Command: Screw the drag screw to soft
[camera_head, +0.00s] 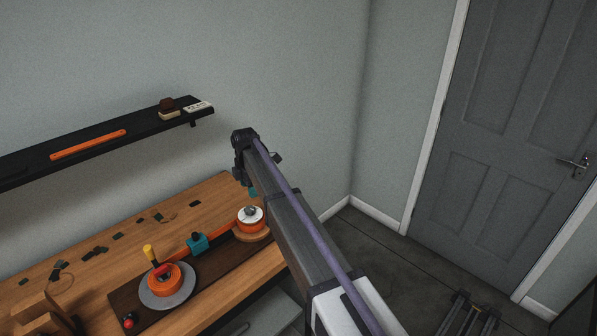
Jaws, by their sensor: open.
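My arm reaches in from the lower right, and its dark end with my gripper (240,172) hangs above the right end of the bench. The fingertips are small and partly hidden by my arm. A small teal piece (252,192) shows just below it, beside my arm; I cannot tell whether they touch. Below stands an orange round unit with a white dial top (250,214). An orange bar with a teal block (197,243) runs left from it to an orange hub on a grey disc (167,290). I cannot tell which part is the drag screw, nor read any setting.
A yellow-topped handle (149,252) rises by the hub, and a red knob (128,321) sits at the dark board's (207,290) front left. Small dark pieces (100,251) lie on the wooden bench (75,285). A black shelf (100,144) hangs on the wall above.

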